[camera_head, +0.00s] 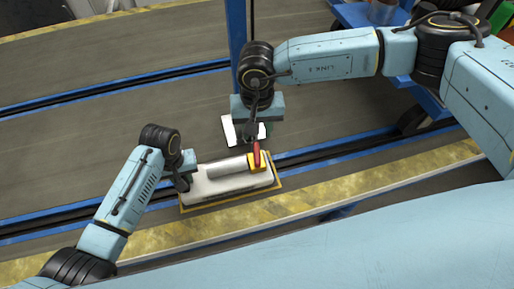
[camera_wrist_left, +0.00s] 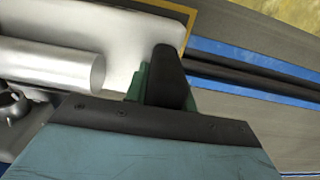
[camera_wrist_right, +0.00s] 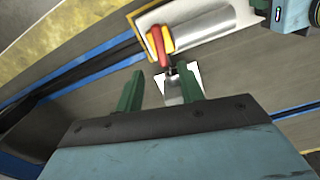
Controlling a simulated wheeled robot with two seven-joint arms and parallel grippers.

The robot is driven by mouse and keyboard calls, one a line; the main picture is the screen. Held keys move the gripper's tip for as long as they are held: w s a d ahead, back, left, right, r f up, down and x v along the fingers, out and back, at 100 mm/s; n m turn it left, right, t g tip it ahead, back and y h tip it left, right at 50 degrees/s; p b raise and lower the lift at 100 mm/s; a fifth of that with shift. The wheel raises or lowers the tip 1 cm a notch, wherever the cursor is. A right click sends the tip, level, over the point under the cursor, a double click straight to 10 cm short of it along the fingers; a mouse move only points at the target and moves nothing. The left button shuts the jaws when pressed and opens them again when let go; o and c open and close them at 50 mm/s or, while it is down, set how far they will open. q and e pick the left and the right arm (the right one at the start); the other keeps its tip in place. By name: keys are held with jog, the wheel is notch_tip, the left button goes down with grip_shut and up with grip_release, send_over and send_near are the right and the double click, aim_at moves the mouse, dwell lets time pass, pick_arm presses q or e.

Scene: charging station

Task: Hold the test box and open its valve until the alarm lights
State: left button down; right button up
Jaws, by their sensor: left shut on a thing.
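The test box (camera_head: 215,186) is a pale grey block with a metal cylinder along its top, lying on a yellow-edged mat. A red valve handle (camera_head: 256,153) stands on a yellow block (camera_head: 257,164) at its right end; it also shows in the right wrist view (camera_wrist_right: 160,45). My left gripper (camera_head: 184,180) is shut on the left end of the test box; its dark finger (camera_wrist_left: 170,78) shows in the left wrist view. My right gripper (camera_wrist_right: 158,90) is open, its green fingers apart, close to the red handle but not around it. No lit alarm is visible.
A small white plate (camera_head: 230,130) with a dark part on it lies behind the box, partly hidden by my right gripper. Blue-edged dark rails (camera_head: 60,224) cross the grey floor. A yellow worn strip (camera_head: 330,195) runs in front.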

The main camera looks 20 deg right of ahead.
aim_at(257, 152)
notch_tip(257, 152, down, 9)
jog(key=shift+f, duration=0.15)
jog(key=shift+c, duration=0.5)
grip_shut()
